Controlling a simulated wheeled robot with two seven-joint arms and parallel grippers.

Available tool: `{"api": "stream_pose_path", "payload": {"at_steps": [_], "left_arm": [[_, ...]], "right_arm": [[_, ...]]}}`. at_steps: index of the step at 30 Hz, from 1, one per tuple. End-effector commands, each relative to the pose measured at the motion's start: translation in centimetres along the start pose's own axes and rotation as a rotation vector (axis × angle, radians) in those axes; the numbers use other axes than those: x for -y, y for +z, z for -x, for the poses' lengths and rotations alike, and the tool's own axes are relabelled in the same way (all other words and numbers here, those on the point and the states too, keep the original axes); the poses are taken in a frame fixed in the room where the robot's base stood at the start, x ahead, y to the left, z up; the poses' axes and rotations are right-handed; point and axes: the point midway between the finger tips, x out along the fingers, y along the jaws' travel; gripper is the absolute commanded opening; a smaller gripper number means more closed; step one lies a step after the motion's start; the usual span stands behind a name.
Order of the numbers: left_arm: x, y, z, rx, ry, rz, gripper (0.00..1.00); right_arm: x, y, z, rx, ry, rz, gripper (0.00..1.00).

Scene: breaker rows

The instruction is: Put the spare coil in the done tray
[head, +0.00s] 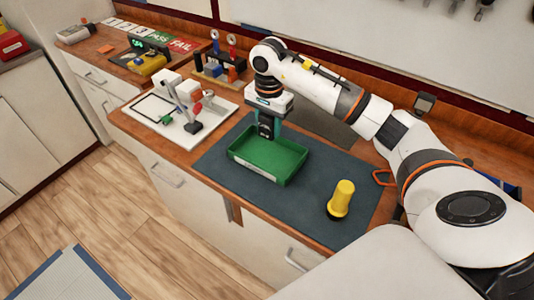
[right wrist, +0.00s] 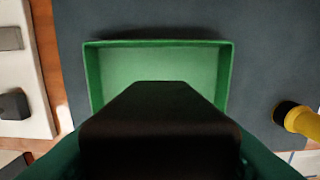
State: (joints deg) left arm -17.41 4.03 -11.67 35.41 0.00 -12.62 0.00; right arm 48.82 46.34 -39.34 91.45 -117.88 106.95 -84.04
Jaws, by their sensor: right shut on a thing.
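The green tray (head: 268,167), which I take as the done tray, lies on the dark mat with a white label on its front wall, too small to read. Its visible floor looks empty; it also shows in the right wrist view (right wrist: 160,60). My right gripper (head: 269,122) points down at the tray's back side, shut on a black block (head: 265,130), which I take as the spare coil. In the right wrist view the black block (right wrist: 160,125) covers the tray's near middle. I cannot tell whether it touches the tray. My left gripper is not in view.
A white board with a small fixture (head: 180,128) lies to the left. A rack with coloured parts (head: 218,70) stands behind. The mat's front right is clear.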

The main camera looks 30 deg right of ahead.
Motion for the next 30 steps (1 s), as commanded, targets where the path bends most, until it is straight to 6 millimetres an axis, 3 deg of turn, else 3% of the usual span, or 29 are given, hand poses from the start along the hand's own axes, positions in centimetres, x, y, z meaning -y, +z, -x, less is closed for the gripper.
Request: {"api": "stream_pose_path", "payload": {"at_steps": [6, 19, 30], "left_arm": [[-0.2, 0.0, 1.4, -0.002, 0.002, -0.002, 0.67], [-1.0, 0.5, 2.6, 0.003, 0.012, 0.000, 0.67], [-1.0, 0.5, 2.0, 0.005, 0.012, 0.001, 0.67]], "right_arm": [[0.1, -0.1, -3.8, -0.002, -0.002, -0.001, 0.13], [0.0, -0.1, -8.4, -0.001, -0.001, 0.002, 0.13], [0.0, 0.0, -9.2, 0.002, 0.002, 0.004, 0.13]]}}
